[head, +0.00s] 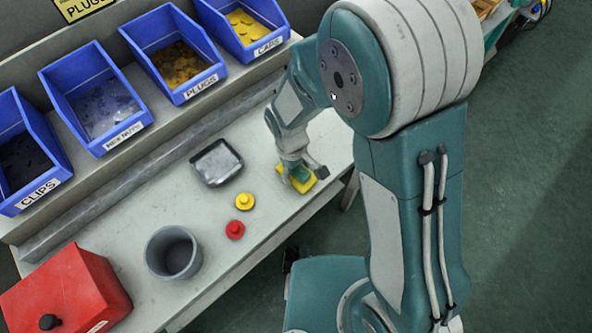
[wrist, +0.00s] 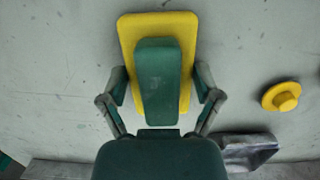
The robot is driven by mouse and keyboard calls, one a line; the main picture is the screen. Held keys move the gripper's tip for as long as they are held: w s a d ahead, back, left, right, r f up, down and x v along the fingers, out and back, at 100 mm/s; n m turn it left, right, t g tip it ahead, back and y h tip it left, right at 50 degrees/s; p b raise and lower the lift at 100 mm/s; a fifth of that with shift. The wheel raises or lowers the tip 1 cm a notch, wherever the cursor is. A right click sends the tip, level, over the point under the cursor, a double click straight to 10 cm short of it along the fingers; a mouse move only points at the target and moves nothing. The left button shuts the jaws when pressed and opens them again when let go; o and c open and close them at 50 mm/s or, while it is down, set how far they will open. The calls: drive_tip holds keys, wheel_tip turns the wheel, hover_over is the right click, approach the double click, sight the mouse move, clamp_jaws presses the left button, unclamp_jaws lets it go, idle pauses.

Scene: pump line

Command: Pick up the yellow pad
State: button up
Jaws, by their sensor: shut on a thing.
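The yellow pad (wrist: 128,38) is a flat rounded rectangle with a long green block on top of it. My gripper (wrist: 160,86) is shut on the yellow pad, with a finger at each long side. In the head view the pad (head: 308,184) is near the front edge of the bench, partly hidden under my gripper (head: 296,174). I cannot tell whether it touches the bench or is just above it.
A yellow knobbed disc (head: 245,201), a red one (head: 235,230) and a dark tray (head: 216,162) lie left of the pad. A grey cup (head: 160,240) and red box (head: 88,283) stand farther left. Blue bins (head: 205,87) line the back.

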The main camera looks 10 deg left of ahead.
sight(297, 168)
drive_tip(key=shift+r, duration=0.1)
drive_tip(key=shift+r, duration=0.25)
wheel_tip(297, 168, up, 3)
drive_tip(key=shift+f, duration=0.15)
drive_tip(key=s+a+r, duration=0.1)
drive_tip(key=s+r, duration=0.3)
drive_tip(key=r, duration=0.1)
drive_tip(key=shift+s, duration=0.15)
drive_tip(key=s+r, duration=0.1)
drive_tip(key=s, duration=0.2)
drive_tip(key=s+a+r, duration=0.1)
drive_tip(key=s+r, duration=0.1)
drive_tip(key=s, duration=0.1)
drive_tip(key=s+a+r, duration=0.1)
drive_tip(key=s, duration=0.2)
drive_tip(key=shift+s+r, duration=0.2)
drive_tip(key=shift+r, duration=0.1)
